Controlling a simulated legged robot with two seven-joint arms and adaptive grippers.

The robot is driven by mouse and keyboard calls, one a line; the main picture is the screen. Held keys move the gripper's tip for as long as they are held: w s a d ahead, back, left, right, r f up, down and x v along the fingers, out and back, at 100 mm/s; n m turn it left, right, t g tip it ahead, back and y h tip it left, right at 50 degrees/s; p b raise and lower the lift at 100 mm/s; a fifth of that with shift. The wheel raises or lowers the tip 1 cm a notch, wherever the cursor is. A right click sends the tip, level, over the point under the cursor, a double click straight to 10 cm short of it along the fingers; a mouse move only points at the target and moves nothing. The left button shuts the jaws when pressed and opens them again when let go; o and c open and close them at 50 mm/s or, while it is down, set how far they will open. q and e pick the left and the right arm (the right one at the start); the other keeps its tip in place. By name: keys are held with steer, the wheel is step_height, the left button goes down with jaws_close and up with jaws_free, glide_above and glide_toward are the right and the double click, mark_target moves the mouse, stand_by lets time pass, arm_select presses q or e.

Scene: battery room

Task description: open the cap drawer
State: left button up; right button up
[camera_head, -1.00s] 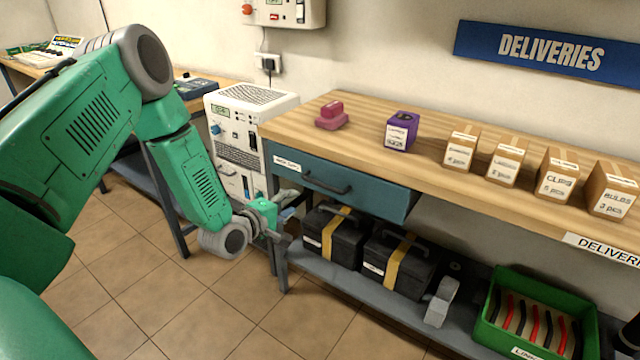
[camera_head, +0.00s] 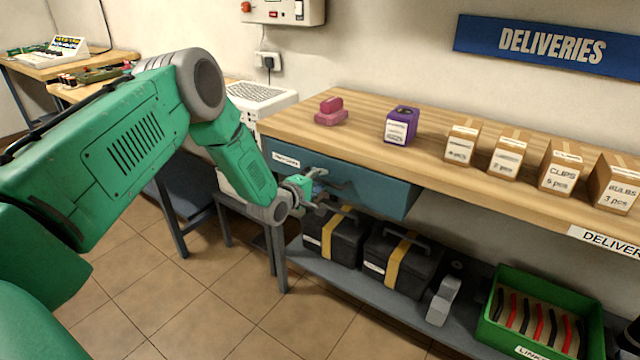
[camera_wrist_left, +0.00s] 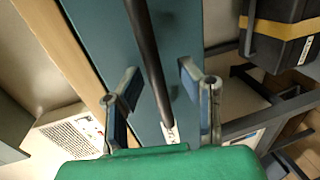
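The cap drawer (camera_head: 388,194) is a blue-grey drawer under the left end of the wooden bench, with a white label (camera_head: 286,159) whose text is too small to read. It looks closed. Its dark bar handle (camera_head: 340,186) is partly hidden by my left gripper (camera_head: 318,189), which is at the drawer front. In the left wrist view, the handle (camera_wrist_left: 144,45) runs between the two separated fingers of my left gripper (camera_wrist_left: 160,74); I cannot tell whether either finger touches it. My right gripper is not in view.
The bench top (camera_head: 360,115) holds a pink object (camera_head: 331,112), a purple box (camera_head: 401,126) and several cardboard boxes. Below the drawer, black cases (camera_head: 334,236) and a green crate (camera_head: 490,331) stand on a shelf. A white unit (camera_head: 262,101) stands left of the bench. Floor in front is clear.

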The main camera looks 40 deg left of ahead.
arm_select(q)
steer(key=shift+d, duration=0.1)
jaws_close()
